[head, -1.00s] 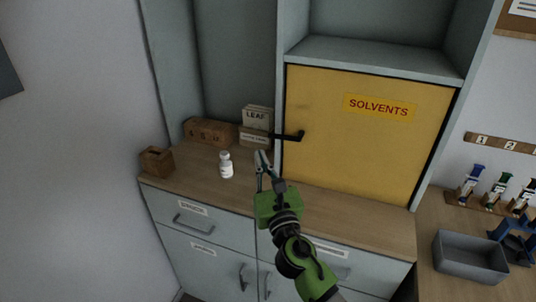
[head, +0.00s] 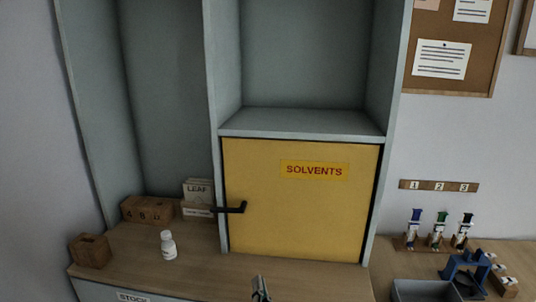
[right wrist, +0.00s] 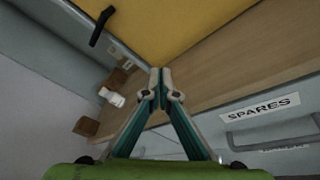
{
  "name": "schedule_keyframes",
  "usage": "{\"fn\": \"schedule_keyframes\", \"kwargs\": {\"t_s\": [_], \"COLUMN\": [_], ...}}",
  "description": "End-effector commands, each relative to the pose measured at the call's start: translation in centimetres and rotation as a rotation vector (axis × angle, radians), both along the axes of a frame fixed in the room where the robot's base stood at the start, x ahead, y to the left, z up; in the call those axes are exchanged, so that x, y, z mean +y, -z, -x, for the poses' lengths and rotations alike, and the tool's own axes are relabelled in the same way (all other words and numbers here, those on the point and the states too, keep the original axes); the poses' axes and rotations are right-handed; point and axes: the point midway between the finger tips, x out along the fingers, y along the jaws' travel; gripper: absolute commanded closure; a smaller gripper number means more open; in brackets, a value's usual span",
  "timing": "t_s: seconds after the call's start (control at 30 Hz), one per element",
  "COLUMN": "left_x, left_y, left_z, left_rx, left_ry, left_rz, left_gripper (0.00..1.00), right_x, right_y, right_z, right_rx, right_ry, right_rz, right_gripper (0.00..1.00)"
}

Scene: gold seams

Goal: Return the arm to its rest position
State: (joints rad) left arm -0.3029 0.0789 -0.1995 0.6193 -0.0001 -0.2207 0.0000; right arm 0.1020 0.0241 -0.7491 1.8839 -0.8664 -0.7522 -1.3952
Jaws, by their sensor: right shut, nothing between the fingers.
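My right gripper (head: 260,289) shows only by its fingertips at the bottom edge of the head view, in front of the wooden counter. In the right wrist view my right gripper (right wrist: 160,82) has its fingertips together with nothing between them. It points toward the counter edge and the yellow cabinet door and touches nothing that I can see. The rest of the right arm is hidden below the head view. My left gripper is in no view.
The yellow solvents door (head: 300,205) is shut, its black handle (head: 232,208) sticking out. A grey tray (head: 422,291) is at lower right.

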Motion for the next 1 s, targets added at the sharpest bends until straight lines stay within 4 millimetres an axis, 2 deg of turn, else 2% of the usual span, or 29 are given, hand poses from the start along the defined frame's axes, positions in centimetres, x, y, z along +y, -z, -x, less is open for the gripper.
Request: {"fn": "schedule_keyframes", "kwargs": {"t_s": [0.03, 0.17, 0.27, 0.3, 0.4, 0.6, 0.83, 0.9, 1.0], "left_x": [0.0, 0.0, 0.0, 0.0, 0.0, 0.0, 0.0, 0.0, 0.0], "left_y": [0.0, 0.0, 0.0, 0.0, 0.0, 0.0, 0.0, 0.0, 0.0], "left_z": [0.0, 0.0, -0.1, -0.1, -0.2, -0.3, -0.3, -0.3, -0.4], "left_rx": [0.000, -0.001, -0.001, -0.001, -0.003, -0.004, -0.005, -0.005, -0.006], "left_ry": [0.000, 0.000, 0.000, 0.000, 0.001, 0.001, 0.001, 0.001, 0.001], "left_rz": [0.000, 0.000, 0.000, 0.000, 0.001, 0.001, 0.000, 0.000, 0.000], "left_gripper": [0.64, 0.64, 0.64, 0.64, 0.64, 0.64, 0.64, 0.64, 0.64], "right_x": [-2.9, -9.3, -13.7, -15.4, -18.5, -21.7, -23.6, -24.0, -23.7], "right_y": [2.3, 7.6, 11.5, 12.9, 15.6, 18.1, 18.7, 18.8, 21.2], "right_z": [0.8, 3.9, 7.6, 9.5, 14.2, 21.6, 28.5, 30.2, 29.2], "right_rx": [0.108, 0.351, 0.515, 0.576, 0.693, 0.813, 0.869, 0.875, 0.881], "right_ry": [0.076, 0.294, 0.494, 0.584, 0.796, 1.125, 1.432, 1.513, 1.509], "right_rz": [-0.142, -0.508, -0.783, -0.893, -1.131, -1.428, -1.635, -1.679, -1.666], "right_gripper": [1.00, 1.00, 1.00, 1.00, 1.00, 1.00, 1.00, 1.00, 1.00]}}
